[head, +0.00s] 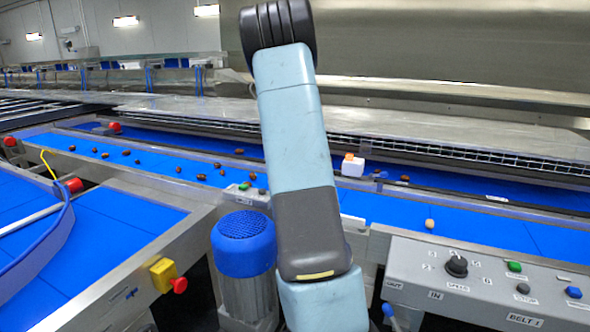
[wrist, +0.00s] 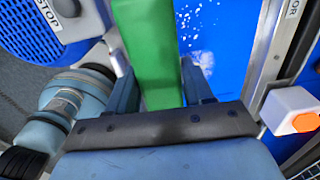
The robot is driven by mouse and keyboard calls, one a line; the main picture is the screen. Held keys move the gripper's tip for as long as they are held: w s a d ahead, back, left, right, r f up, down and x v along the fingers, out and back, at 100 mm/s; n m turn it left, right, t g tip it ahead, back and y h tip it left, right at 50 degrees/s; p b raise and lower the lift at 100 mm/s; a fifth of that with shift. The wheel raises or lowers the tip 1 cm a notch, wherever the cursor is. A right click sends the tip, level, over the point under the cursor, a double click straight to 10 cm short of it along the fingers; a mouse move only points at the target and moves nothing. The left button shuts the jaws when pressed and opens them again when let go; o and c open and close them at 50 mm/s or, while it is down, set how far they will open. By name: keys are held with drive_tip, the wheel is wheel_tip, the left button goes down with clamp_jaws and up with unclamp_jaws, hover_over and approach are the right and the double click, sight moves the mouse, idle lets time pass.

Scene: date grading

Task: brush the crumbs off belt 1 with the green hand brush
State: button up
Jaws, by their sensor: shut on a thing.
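In the wrist view my gripper (wrist: 158,82) is shut on the green hand brush (wrist: 148,40), a long green bar that runs up out of the top of the picture. Its bristles cannot be made out. White crumbs (wrist: 196,32) lie scattered on the blue belt (wrist: 228,50), just right of the brush. I cannot tell whether the brush touches the belt. In the head view the blue belt (head: 480,230) runs behind my arm. My gripper and the brush are hidden there, and no crumbs can be made out.
A control panel labelled BELT 1 (head: 480,288) stands at the front right. A blue-capped motor (head: 243,250) is beside my arm. A white sensor box (head: 352,166) with an orange face stands at the belt; it also shows in the wrist view (wrist: 290,108). Several dates (head: 202,176) lie on the belt.

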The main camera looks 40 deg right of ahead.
drive_tip(key=shift+w+a, duration=0.2)
drive_tip(key=shift+a, duration=0.15)
drive_tip(key=shift+a+f, duration=0.1)
